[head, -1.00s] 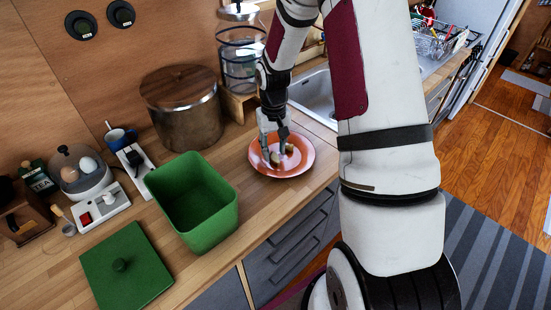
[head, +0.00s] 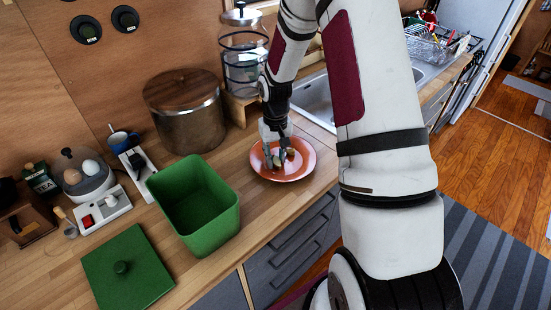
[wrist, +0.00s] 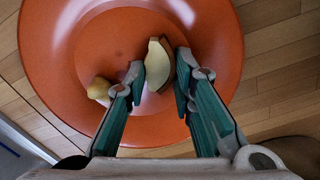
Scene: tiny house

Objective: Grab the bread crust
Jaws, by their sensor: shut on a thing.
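An orange-red plate (head: 300,172) lies on the wooden counter near its front edge; in the wrist view it (wrist: 45,50) fills much of the picture. A pale wedge with a brown edge, apparently the bread crust (wrist: 157,66), lies over the plate between my fingertips. My gripper (wrist: 159,70) is shut on it, one finger on each side; it also shows in the head view (head: 276,161), low over the plate. A second small yellowish piece (wrist: 97,90) lies on the plate to the left, outside the left finger.
An open green bin (head: 205,225) stands left of the plate, with its green lid (head: 125,268) on the counter. A wooden-lidded pot (head: 187,115) and a glass jar (head: 243,60) stand behind. The sink (head: 312,98) is to the right. Bare counter surrounds the plate.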

